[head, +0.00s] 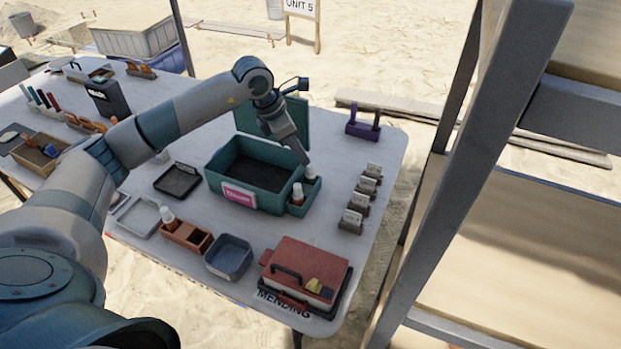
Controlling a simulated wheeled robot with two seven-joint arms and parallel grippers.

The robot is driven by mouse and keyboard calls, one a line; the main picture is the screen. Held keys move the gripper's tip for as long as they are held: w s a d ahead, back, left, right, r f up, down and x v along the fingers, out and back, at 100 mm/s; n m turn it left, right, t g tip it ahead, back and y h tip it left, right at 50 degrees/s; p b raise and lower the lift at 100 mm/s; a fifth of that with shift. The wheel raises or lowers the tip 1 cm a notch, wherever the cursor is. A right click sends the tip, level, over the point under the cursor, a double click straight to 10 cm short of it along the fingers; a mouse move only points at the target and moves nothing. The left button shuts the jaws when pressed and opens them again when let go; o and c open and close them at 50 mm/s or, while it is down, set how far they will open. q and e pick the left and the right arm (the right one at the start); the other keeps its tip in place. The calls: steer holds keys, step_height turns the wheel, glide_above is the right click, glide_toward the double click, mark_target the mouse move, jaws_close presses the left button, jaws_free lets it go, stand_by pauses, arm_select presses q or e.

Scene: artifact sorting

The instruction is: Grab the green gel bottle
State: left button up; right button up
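No bottle in the head view clearly reads as green. Two small white-topped bottles stand in the side holder (303,208) of a teal box: a nearer one (297,190) and a farther one (310,172). Another white-topped bottle (168,216) stands at the left end of a brown caddy. My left gripper (303,157) points down over the right side of the teal box (247,197), just above the farther bottle. Its fingertips are too small to show whether they are open or touch that bottle. My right gripper is out of view.
The teal box's raised lid (243,117) stands behind my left wrist. Card holders (361,202) line the right of the table, with a purple stand (363,127) behind. A red case (305,265) and blue-grey bin (228,257) sit in front. A metal shelf frame (470,170) rises at right.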

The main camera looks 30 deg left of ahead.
mark_target(310, 165)
arm_select(q)
steer(key=shift+w+d+f, duration=0.1)
steer(key=shift+d+f, duration=0.05)
steer(key=shift+f, duration=0.1)
steer(key=p+x, duration=0.1)
steer(key=x, duration=0.2)
steer(key=shift+w+d, duration=0.1)
steer(key=shift+w, duration=0.05)
steer(key=shift+w+d+f+p, duration=0.15)
steer(key=shift+f+p, duration=0.2)
steer(key=shift+f, duration=0.2)
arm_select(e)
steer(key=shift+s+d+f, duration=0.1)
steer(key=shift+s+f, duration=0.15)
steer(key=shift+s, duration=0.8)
arm_select(q)
jaws_close()
